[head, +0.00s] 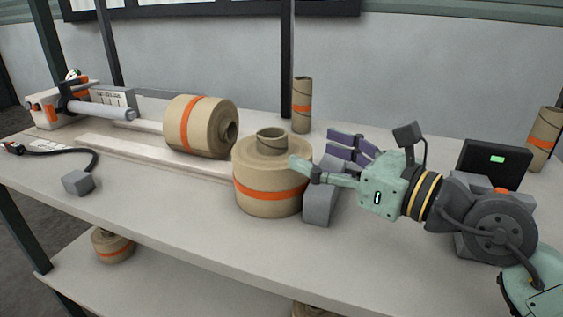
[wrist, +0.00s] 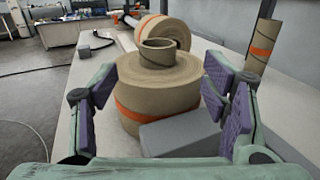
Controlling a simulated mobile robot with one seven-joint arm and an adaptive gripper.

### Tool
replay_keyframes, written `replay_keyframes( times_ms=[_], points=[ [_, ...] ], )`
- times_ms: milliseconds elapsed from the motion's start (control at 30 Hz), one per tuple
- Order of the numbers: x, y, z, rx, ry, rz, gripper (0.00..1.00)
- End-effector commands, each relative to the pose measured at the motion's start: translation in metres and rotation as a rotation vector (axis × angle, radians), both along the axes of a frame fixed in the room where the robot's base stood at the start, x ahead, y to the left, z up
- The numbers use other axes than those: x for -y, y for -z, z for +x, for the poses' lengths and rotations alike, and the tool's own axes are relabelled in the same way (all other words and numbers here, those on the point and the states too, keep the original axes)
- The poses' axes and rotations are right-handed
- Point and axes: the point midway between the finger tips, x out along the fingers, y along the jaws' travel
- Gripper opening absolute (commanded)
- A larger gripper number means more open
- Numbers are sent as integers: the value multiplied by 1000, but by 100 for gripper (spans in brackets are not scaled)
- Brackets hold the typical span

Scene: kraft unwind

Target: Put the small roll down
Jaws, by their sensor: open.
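An upright kraft roll (head: 270,192) with an orange band stands on the table, with a short brown core (head: 271,140) showing at its top. It also shows upright in the wrist view (wrist: 155,110). I cannot tell whether the core is part of it or a separate piece. My gripper (head: 318,152) is open and empty, just right of the roll at about its top height. One fingertip overlaps the roll's right edge in the head view; contact is unclear. In the wrist view the roll shows beyond the spread fingers (wrist: 160,78).
A grey block (head: 318,204) stands against or close to the roll's right side. A larger roll (head: 200,125) lies on its side behind left, near a spindle (head: 100,110). A narrow tube (head: 302,105) stands behind. A small grey box (head: 78,183) sits front left. The front table strip is clear.

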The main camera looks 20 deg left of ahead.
Motion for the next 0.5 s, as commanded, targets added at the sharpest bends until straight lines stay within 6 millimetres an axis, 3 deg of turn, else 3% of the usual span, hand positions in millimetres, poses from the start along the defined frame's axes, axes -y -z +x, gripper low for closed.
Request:
replay_keyframes(
  times_ms=[300, 500],
  points=[
    [-41, -1, 18, 0, -1, -4, 68],
    [-54, -1, 24, 0, -2, -3, 68]
  ],
)
